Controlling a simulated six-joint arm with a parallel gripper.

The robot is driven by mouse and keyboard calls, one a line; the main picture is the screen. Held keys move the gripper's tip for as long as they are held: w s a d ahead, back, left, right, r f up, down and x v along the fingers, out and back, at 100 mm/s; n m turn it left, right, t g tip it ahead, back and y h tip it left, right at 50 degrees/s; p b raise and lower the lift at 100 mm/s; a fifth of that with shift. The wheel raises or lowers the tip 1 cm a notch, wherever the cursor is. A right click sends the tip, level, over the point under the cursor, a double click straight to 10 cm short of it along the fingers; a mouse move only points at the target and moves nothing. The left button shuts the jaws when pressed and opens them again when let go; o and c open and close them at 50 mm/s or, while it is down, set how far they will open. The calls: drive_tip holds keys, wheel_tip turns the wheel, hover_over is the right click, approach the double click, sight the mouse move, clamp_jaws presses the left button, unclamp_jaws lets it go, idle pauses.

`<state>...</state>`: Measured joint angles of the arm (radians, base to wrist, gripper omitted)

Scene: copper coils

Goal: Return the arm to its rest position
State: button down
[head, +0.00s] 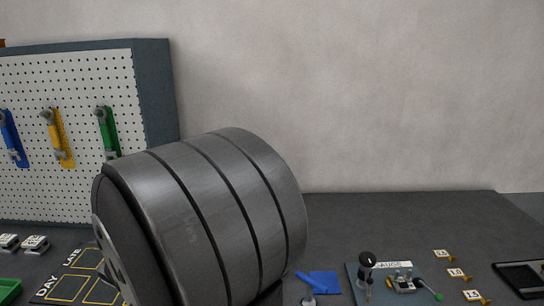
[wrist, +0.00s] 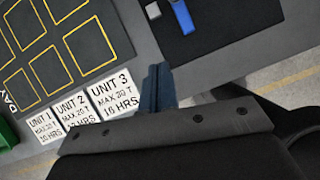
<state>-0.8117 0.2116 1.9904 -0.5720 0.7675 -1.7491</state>
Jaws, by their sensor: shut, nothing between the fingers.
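My gripper (wrist: 158,88) shows in the wrist view, with its fingers together and nothing between them. It is over the bench, just right of three white cards marked UNIT 1, UNIT 2 and UNIT 3 (wrist: 113,94). I cannot tell its height above the bench. In the head view a large dark grey grooved cylinder, which looks like a link of my arm, fills the lower middle. My gripper does not show in that view.
A pegboard (head: 75,180) with blue, yellow and green tools stands at the left. A dark board (wrist: 72,40) has yellow-outlined squares. A blue-handled item (wrist: 183,17) lies on a dark mat. A gauge stand (head: 366,258) and several small tags stand at the right.

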drive_tip(key=shift+v, duration=1.15)
drive_tip(key=shift+w+d, duration=0.1)
